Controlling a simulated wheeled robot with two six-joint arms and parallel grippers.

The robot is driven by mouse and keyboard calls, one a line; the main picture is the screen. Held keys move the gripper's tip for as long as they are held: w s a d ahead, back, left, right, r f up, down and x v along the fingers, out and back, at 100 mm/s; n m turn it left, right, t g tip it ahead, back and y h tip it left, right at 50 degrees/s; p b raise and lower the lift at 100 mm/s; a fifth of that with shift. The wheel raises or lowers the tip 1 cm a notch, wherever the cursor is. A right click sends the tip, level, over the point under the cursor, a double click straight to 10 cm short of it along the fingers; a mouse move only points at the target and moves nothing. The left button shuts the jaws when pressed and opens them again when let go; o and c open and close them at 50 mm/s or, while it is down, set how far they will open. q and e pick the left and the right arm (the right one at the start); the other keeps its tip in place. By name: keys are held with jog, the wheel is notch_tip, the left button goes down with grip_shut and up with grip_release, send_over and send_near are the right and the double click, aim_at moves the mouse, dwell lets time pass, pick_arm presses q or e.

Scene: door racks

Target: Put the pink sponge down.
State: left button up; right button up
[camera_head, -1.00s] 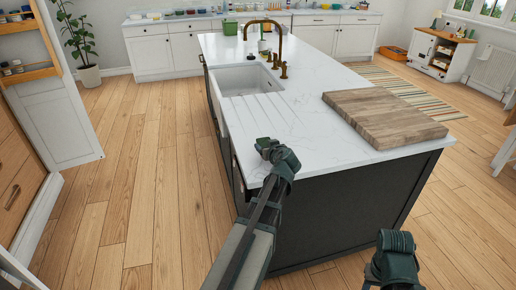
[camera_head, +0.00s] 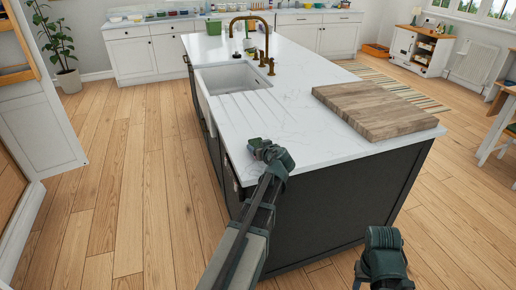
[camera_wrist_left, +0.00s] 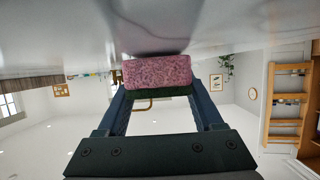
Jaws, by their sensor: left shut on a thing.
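The pink sponge (camera_wrist_left: 157,72) is held between the fingers of my left gripper in the left wrist view. It has a speckled pink face and a dark green strip along one edge. My left gripper (camera_head: 262,149) is shut on it, over the near left edge of the white island countertop (camera_head: 280,122). In the left wrist view the pale counter surface lies close to the sponge; I cannot tell whether they touch. In the head view the sponge is mostly or wholly hidden by the gripper. My right gripper (camera_head: 383,262) is low in front of the island, its fingers hidden.
A wooden cutting board (camera_head: 375,108) lies on the island's right side. A sink (camera_head: 232,77) with a brass faucet (camera_head: 268,40) is farther back. Bare countertop lies between the board and my left gripper. Wood floor is open to the left.

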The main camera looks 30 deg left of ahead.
pick_arm(q)
jog(key=shift+f, duration=0.2)
jog(key=o, duration=1.3)
jog(key=shift+r, duration=0.15)
jog(key=shift+s+d+r, duration=0.1)
jog(key=shift+r, duration=0.15)
jog(key=p+v, duration=0.4)
jog(key=v, duration=0.7)
jog(key=shift+s+d+r+p, duration=0.1)
jog(key=shift+s+d+p, duration=0.15)
jog(key=shift+p, duration=0.1)
